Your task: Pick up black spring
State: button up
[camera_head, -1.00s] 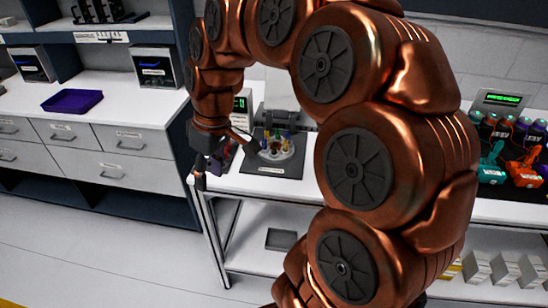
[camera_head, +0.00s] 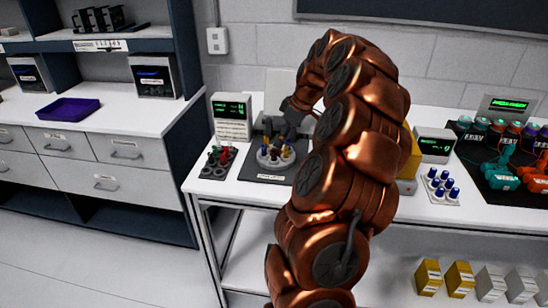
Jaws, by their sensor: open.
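My copper-coloured arm reaches over the white bench (camera_head: 465,210), and my gripper (camera_head: 286,128) hangs above and close to a round holder. The gripper is small and partly dark against the background; it is open, with nothing seen in it. The round white holder (camera_head: 275,157) carries several small coloured pieces and stands on a dark mat (camera_head: 262,176). I cannot make out a black spring for sure; the pieces are too small. A rack (camera_head: 217,163) with several red, green and dark-topped pieces stands left of the mat.
A display box (camera_head: 231,118) stands behind the rack. Right of my arm are a rack of blue-topped pieces (camera_head: 440,187), another display box (camera_head: 434,146) and teal and orange tools (camera_head: 505,178). A purple tray (camera_head: 68,110) lies on the left counter.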

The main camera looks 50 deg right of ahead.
aim_at(274, 150)
jog(key=shift+w+a+p+x, duration=0.1)
jog(key=shift+p+x, duration=0.45)
jog(key=shift+x, duration=1.05)
jog(key=shift+w+a+p+x, duration=0.15)
jog(key=shift+p+x, duration=0.4)
jog(key=shift+x, duration=1.1)
jog(key=shift+r, duration=0.2)
jog(key=shift+c, duration=0.4)
grip_shut()
